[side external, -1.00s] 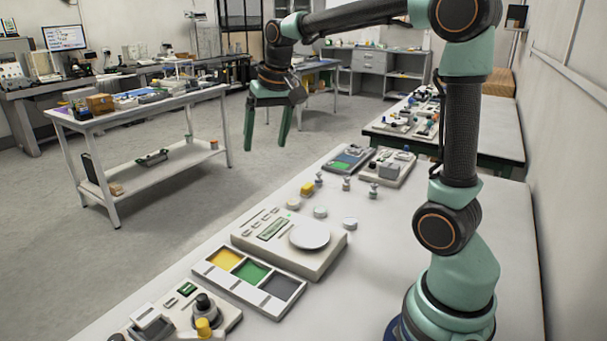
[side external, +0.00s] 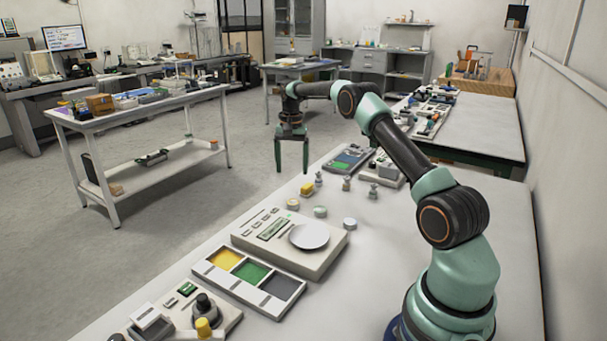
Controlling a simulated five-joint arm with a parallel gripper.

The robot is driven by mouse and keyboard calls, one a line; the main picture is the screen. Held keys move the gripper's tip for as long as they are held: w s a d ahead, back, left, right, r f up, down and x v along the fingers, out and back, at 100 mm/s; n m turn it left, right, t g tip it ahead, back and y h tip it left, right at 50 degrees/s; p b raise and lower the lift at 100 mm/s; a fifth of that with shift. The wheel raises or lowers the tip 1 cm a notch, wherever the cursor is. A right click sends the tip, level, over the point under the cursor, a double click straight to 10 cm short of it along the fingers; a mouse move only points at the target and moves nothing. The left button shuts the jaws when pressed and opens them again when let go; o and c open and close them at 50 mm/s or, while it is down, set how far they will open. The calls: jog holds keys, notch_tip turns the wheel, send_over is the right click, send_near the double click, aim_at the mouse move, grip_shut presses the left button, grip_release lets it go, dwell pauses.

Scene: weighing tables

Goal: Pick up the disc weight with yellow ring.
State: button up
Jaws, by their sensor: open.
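Three small pale disc weights lie in a row on the near table behind the scale. The leftmost disc (side external: 292,204) looks faintly yellow and seems to be the one with the yellow ring. The middle disc (side external: 320,211) looks greenish and the right disc (side external: 350,223) looks grey. The rings are too small to read clearly. My gripper (side external: 291,169) is open and empty, with its fingers pointing down. It hangs in the air above the leftmost disc in the picture, clear of it.
The scale (side external: 273,247) and a tray with yellow, green and grey compartments (side external: 219,278) lie in front. The table's right part (side external: 380,255) is clear.

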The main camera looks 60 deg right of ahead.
aim_at(293, 203)
notch_tip(293, 203, down, 12)
jog(key=shift+r, duration=0.1)
grip_shut()
dwell(0.6)
jog(key=shift+r, duration=0.1)
